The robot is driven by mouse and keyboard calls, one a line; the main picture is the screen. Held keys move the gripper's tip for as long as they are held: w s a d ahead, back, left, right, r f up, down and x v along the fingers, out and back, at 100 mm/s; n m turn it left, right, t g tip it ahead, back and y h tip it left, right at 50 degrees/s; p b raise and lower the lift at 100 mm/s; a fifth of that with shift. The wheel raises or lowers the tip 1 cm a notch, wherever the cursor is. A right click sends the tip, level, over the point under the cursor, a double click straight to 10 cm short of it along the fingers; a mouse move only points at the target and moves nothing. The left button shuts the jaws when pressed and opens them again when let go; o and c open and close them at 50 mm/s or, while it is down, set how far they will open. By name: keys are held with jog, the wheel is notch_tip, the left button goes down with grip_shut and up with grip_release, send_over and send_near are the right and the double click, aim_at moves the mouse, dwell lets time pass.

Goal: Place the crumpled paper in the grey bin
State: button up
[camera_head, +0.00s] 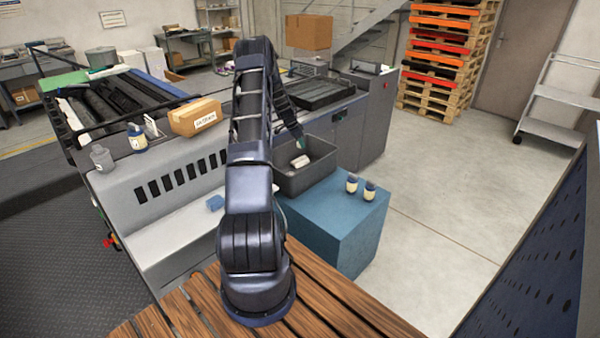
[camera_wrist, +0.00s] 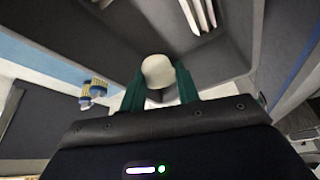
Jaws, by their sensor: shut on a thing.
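The grey bin (camera_head: 308,179) stands open-topped beside the machine, at the blue block's back left corner. My gripper (camera_head: 299,143) is at the bin's opening, pointing down. In the wrist view my gripper (camera_wrist: 160,88) has its two green fingers shut on a rounded off-white lump, the crumpled paper (camera_wrist: 158,69). The dark inside of the bin (camera_wrist: 226,62) shows behind it. A whitish thing (camera_head: 300,161) shows inside the bin in the head view; I cannot tell whether it is the held paper. A ridged white thing (camera_wrist: 195,14) lies in the bin in the wrist view.
Two small bottles (camera_head: 352,184) stand on the blue block (camera_head: 345,235), right of the bin. A cardboard box (camera_head: 195,117) and bottles sit on the machine at left. The floor at right is clear.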

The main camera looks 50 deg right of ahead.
notch_tip(320, 180, down, 17)
jog(key=shift+f, duration=0.15)
dwell(0.5)
jog(key=shift+f, duration=0.1)
jog(key=o, duration=0.9)
jog(key=v, duration=1.2)
jog(key=shift+a, duration=0.1)
